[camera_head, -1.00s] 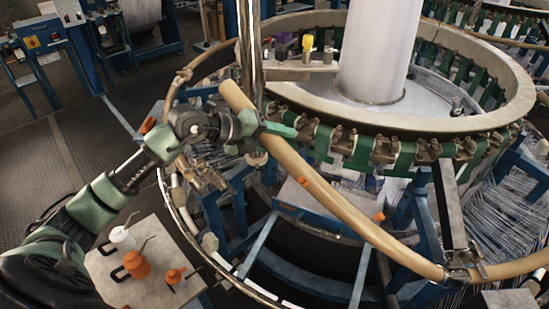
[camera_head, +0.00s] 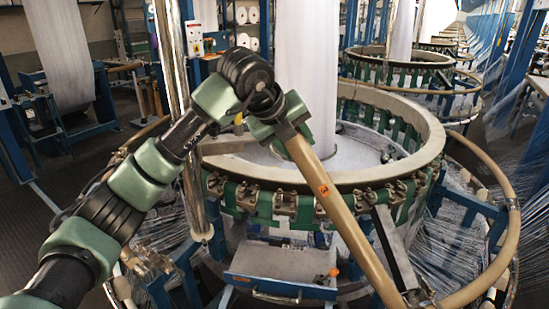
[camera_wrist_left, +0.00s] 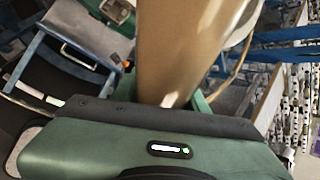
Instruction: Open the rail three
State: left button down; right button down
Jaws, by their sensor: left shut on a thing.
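The tan curved rail (camera_head: 343,217), with a small orange mark, is raised at its upper end and slopes down to the lower right across the front of the circular loom (camera_head: 400,153). My left gripper (camera_head: 285,128) is shut on the rail's raised end. In the left wrist view my left gripper (camera_wrist_left: 165,98) has its green fingers on either side of the rail (camera_wrist_left: 188,50). The rail's lower end is near a metal bracket (camera_head: 422,298) at the bottom edge. My right gripper is not in view.
Another tan rail section (camera_head: 508,240) curves around the loom's right side. A vertical metal pole (camera_head: 170,60) stands behind my left arm. A blue-edged drawer (camera_head: 275,288) sits below the loom. White threads spread out at the right.

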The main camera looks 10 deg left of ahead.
pick_arm(q)
jog(key=shift+w+d+r, duration=0.25)
jog(key=shift+d+r, duration=0.05)
jog(key=shift+d, duration=0.3)
jog(key=shift+w+d+r, duration=0.2)
jog(key=shift+d+r, duration=0.05)
jog(key=shift+d, duration=0.3)
jog(key=c, duration=0.9)
grip_release()
jog(key=shift+o, duration=0.7)
jog(key=shift+d, duration=0.1)
jog(key=b+v, duration=0.4)
jog(key=v, duration=0.3)
jog(key=shift+s+r, duration=0.1)
jog(key=shift+r, duration=0.35)
